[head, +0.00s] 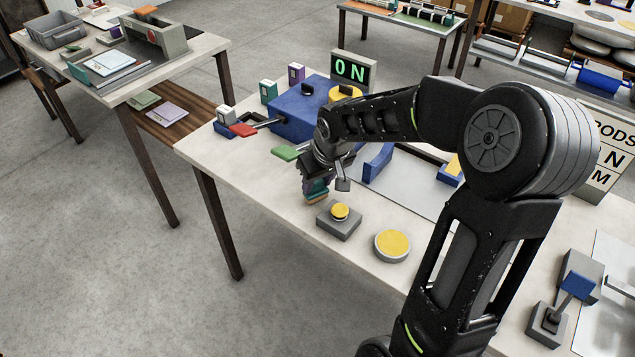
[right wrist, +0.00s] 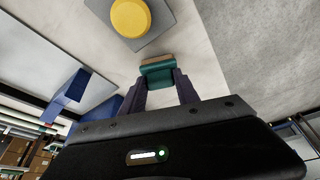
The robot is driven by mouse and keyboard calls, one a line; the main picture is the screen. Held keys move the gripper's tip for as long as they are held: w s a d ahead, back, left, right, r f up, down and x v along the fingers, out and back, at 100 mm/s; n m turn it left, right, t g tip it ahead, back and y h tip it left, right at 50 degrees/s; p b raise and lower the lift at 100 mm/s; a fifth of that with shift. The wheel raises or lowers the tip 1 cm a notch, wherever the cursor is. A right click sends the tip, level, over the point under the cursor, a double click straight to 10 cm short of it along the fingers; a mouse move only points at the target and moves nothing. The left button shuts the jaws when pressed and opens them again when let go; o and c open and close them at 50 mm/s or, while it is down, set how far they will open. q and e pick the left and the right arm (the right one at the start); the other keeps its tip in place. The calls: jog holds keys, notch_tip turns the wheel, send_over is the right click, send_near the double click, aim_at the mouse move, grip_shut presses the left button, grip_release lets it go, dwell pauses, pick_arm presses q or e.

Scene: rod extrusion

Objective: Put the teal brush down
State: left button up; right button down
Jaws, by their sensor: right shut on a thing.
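My right gripper (head: 317,183) points down over the front part of the white table, left of the grey button box. It is shut on the teal brush (head: 316,198), a small block with a teal part and a brown part. In the right wrist view the brush (right wrist: 157,74) sits between the dark fingertips of the gripper (right wrist: 160,88). The brush is at or just above the tabletop; I cannot tell whether it touches. My left gripper is not in view.
A grey box with a yellow button (head: 340,213) stands close to the right of the brush, also seen in the right wrist view (right wrist: 130,17). A round yellow-topped disc (head: 392,245) is farther right. A blue machine (head: 300,110) with red and green levers stands behind. The table's front edge (head: 270,235) is near.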

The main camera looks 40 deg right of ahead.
jog(key=shift+f, duration=0.3)
jog(key=shift+f, duration=0.2)
jog(key=c, duration=0.9)
grip_release()
jog(key=shift+r, duration=0.15)
jog(key=shift+r, duration=0.2)
jog(key=v, duration=1.1)
jog(key=shift+s+r, duration=0.2)
jog(key=shift+r, duration=0.1)
